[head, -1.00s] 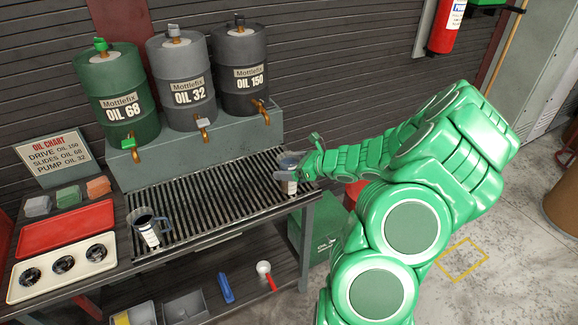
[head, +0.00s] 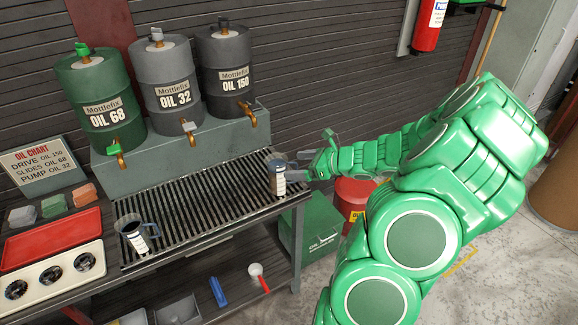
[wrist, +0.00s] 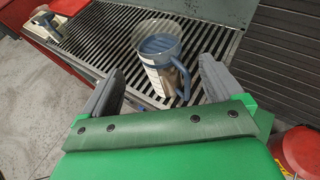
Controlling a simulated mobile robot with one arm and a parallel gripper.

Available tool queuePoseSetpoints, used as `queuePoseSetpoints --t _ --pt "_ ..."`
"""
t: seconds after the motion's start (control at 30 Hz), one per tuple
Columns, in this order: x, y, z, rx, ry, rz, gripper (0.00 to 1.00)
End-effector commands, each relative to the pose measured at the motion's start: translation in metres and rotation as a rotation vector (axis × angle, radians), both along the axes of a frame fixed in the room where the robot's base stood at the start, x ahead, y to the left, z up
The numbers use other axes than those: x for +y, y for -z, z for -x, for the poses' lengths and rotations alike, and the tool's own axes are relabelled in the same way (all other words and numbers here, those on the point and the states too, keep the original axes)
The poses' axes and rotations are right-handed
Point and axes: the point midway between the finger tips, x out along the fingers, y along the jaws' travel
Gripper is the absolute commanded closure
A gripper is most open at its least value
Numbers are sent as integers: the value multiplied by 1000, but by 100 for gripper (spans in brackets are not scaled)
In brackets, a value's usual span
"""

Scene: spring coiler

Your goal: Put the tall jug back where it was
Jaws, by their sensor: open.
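The tall jug (head: 277,180), clear with a blue-grey rim and a pale label, stands upright on the right end of the slatted grate (head: 205,190). My gripper (head: 303,166) is open and empty just right of the jug. In the wrist view its two fingers (wrist: 160,85) are spread wide with a gap before the jug. A second, wider jug (head: 132,236) stands at the grate's left front corner; it also shows in the wrist view (wrist: 43,25).
Three oil drums, green (head: 100,100), grey (head: 170,88) and dark (head: 225,75), with taps stand on a ledge behind the grate. A red tray (head: 50,238) and a cream panel with dials (head: 52,270) lie left. A red can (head: 352,195) stands beyond the bench's right end.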

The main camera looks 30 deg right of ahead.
Motion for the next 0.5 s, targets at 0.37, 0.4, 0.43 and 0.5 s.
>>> queuePoseSetpoints --t 0.37,0.4,0.43,0.5 --pt "-20 -13 27 3 0 1 6" --pt "-20 -13 28 3 -1 1 6" --pt "-20 -14 28 2 -2 2 6" --pt "-14 -17 29 -2 -22 13 6"
